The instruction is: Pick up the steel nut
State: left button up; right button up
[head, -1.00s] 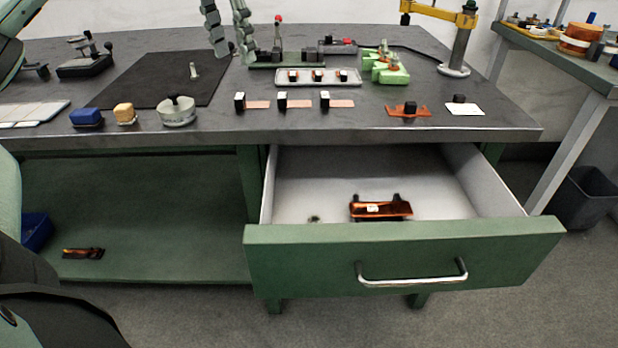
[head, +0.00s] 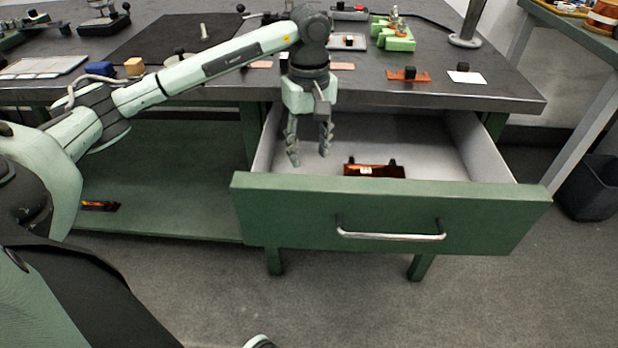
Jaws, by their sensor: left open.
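My left gripper (head: 309,157) points down into the left part of the open drawer (head: 425,130), its two fingers apart and nothing seen between them. I cannot make out the steel nut now. A small dark piece that may be the nut showed earlier on the drawer floor, left of the copper-coloured part; that spot is now hidden by the gripper or the drawer front. The copper-coloured part (head: 380,171) lies in the drawer to the right of the gripper. My right gripper is not in view.
The green drawer front (head: 400,212) with its metal handle (head: 390,236) stands close before the gripper. The bench top (head: 480,96) overhangs behind it, with a black block on an orange piece (head: 409,75) and a white card (head: 467,77). The drawer's right side is clear.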

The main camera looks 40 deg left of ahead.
pick_arm(q)
notch_tip(320, 180, down, 6)
jog(key=shift+w+a+r+p, duration=0.1)
jog(key=shift+w+r+p, duration=0.1)
jog(key=shift+p, duration=0.2)
jog(key=shift+f, duration=0.4)
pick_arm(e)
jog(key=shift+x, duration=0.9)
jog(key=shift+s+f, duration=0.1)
pick_arm(q)
grip_shut()
jog(key=shift+r, duration=0.1)
